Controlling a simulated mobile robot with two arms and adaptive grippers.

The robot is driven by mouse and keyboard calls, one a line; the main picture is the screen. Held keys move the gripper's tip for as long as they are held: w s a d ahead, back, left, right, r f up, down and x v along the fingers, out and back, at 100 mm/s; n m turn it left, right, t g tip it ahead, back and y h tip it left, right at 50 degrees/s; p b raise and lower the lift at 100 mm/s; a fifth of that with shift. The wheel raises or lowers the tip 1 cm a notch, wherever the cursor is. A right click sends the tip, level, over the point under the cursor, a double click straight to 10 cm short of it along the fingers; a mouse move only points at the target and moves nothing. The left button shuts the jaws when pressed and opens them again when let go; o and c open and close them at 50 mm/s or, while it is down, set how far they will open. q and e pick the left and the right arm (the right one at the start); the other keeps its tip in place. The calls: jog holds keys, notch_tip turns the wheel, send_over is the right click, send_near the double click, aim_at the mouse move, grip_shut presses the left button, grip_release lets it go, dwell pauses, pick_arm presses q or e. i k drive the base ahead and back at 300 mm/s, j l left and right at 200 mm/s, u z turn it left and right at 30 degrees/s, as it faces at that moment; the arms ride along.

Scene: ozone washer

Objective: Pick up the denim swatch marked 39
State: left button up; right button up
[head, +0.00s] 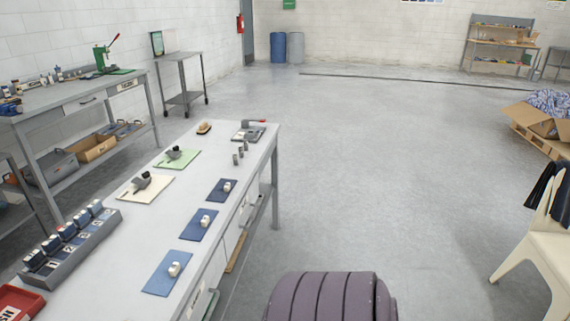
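Three blue denim swatches lie in a row along the right side of the grey workbench (118,246) in the head view. The far one (215,191) is dark blue, the middle one (192,231) is mid blue, and the near one (159,281) is lighter blue. Each has a small whitish object on it. I cannot read any number, so I cannot tell which is marked 39. Neither of my grippers is in view.
A cream sheet (157,192) and a green sheet (190,161) carry dark tools. A grey rack of jars (75,249) and a red tray (18,304) sit at the bench's near left. A cream chair (545,245) stands at right; the floor between is open.

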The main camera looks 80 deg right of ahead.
aim_at(196, 229)
jog(key=z, duration=1.75)
jog(key=i+l, duration=0.3)
jog(key=i+l+u, duration=0.75)
jog(key=l+u, duration=0.15)
jog(key=u, duration=0.35)
